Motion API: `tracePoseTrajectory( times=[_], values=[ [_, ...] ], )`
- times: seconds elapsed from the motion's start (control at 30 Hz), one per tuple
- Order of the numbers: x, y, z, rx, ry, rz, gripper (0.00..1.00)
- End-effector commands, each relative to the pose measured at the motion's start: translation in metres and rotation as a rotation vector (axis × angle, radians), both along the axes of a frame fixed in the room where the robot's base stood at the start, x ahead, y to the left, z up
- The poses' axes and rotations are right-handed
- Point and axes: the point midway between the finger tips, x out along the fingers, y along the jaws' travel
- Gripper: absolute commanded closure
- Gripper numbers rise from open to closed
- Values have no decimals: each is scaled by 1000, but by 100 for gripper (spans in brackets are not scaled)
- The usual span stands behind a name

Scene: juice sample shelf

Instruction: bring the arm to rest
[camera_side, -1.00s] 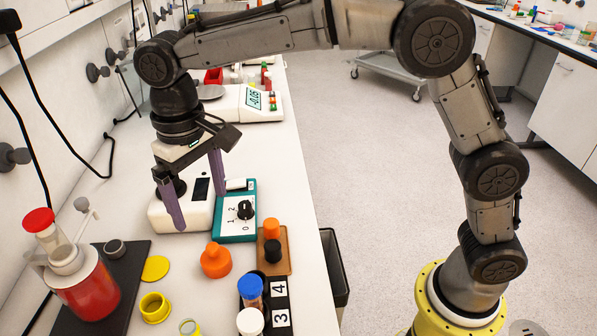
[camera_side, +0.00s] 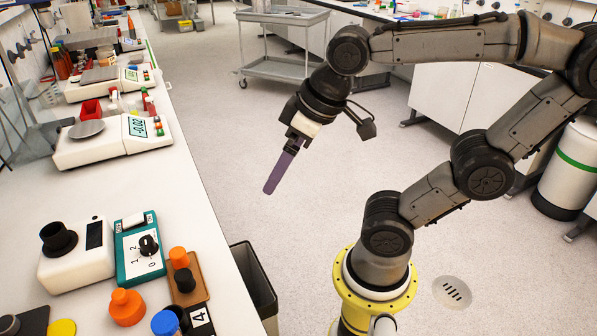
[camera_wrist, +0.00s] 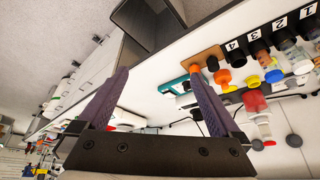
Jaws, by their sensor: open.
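My gripper (camera_side: 270,187) hangs in the air over the open floor, to the right of the bench edge in the side view. Its purple fingers point down and slightly left, and overlap there so they look like one. In the wrist view my gripper (camera_wrist: 158,72) shows both purple fingers wide apart with nothing between them. It is clear of the bench and touches nothing.
The white bench (camera_side: 175,200) runs along the left with a teal dial box (camera_side: 140,250), an orange flask (camera_side: 127,307) and a balance (camera_side: 115,140). A dark bin (camera_side: 255,285) stands beside the bench. A grey trolley (camera_side: 285,65) stands farther back. The floor between is clear.

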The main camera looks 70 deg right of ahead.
Motion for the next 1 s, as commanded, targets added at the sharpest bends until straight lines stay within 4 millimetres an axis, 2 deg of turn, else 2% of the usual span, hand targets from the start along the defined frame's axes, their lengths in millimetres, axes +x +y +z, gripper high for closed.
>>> tracePoseTrajectory(
  times=[0.1,0.2,0.57,0.7,0.77,1.0],
  values=[
    [-18,-8,-13,-12,-35,-13,0],
    [-24,-10,-18,-17,-47,-16,0],
    [-25,-10,-19,-18,-46,-15,0],
    [-25,-10,-19,-18,-46,-15,25],
    [-25,-10,-19,-18,-46,-15,34],
    [-25,-10,-19,-18,-46,-15,34]
  ],
)
